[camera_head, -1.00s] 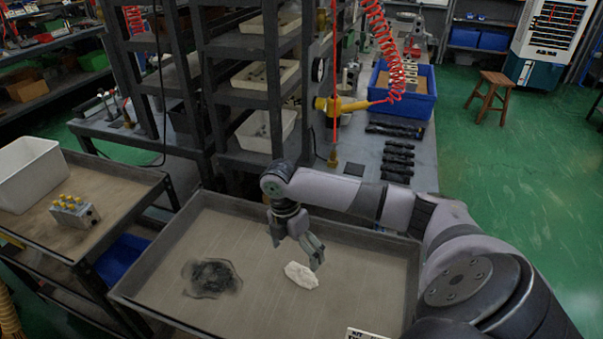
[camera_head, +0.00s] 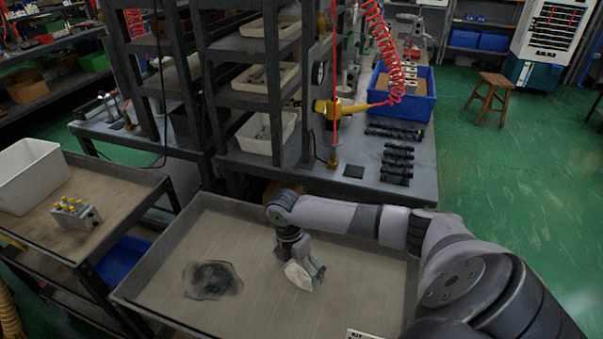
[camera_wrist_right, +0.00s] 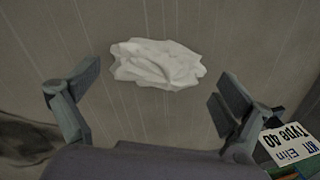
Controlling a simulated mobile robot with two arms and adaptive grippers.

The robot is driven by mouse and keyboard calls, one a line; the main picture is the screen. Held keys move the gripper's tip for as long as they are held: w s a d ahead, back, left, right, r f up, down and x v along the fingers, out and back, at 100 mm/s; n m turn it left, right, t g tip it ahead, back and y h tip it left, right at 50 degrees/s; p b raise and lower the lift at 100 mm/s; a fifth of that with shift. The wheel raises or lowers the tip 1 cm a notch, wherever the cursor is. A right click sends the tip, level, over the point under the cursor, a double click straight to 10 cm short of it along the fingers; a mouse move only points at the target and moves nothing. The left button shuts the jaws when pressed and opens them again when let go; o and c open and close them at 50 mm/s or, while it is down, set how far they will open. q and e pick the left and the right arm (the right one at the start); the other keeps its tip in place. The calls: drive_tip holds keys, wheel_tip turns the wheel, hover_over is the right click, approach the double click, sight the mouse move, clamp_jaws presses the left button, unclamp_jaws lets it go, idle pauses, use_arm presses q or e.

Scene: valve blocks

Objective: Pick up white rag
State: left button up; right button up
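The white rag (camera_head: 299,275) lies crumpled on the floor of the grey tray (camera_head: 353,285). In the right wrist view the white rag (camera_wrist_right: 157,64) is a little beyond the fingertips and roughly centred between them. My right gripper (camera_head: 304,270) is low over the tray at the rag, and its fingers partly overlap the rag in the head view. In the right wrist view the right gripper (camera_wrist_right: 157,88) has its two fingers spread wide with nothing between them. My left gripper does not show.
A dark stain (camera_head: 212,279) marks the tray to the left of the rag. The tray has raised walls, and a white label (camera_head: 366,335) is at its front edge. A valve block (camera_head: 76,214) and a white bin (camera_head: 30,173) stand on the left cart.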

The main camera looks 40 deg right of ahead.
sight(298, 272)
drive_tip(key=c, duration=0.8)
drive_tip(key=shift+r, duration=0.15)
drive_tip(key=shift+c, duration=0.2)
wheel_tip(298, 272, up, 20)
drive_tip(key=shift+f, duration=0.1)
drive_tip(key=o, duration=0.5)
drive_tip(key=c, duration=0.5)
